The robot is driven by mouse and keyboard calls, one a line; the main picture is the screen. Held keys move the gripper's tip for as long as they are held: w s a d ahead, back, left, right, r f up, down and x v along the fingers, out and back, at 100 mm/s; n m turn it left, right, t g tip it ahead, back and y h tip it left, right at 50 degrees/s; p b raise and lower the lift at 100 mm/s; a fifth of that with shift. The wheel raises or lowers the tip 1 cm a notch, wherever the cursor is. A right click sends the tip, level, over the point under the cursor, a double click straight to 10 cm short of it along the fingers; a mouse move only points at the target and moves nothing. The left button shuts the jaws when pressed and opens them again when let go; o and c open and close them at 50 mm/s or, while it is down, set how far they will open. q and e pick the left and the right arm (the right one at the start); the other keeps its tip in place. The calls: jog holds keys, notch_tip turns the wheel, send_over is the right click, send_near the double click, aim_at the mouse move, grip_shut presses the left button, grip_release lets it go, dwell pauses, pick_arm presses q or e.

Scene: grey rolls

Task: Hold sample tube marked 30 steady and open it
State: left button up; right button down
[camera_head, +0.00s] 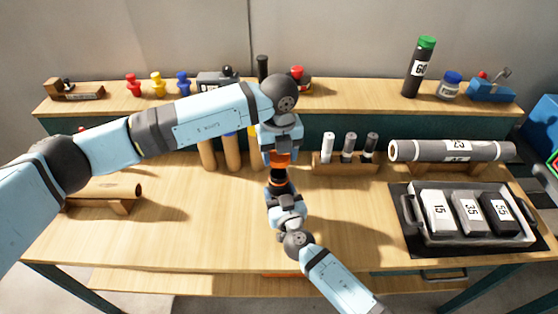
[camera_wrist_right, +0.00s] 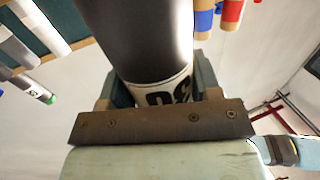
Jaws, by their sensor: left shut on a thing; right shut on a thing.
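The sample tube (camera_head: 278,174) is dark and stands between my two grippers above the middle of the bench. My right gripper (camera_head: 279,188) is shut around the lower part from the front. In the right wrist view the dark tube (camera_wrist_right: 150,45) rises from my right gripper (camera_wrist_right: 158,100). Its white label (camera_wrist_right: 165,94) shows part of a black number, the rest hidden by the gripper.
A tray (camera_head: 410,232) with blocks marked 15, 35 and 55 stands at the right. A grey roll (camera_head: 450,150) lies behind it. A rack (camera_head: 345,165) of markers is close right of my grippers.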

jog(key=shift+c, duration=1.1)
grip_release()
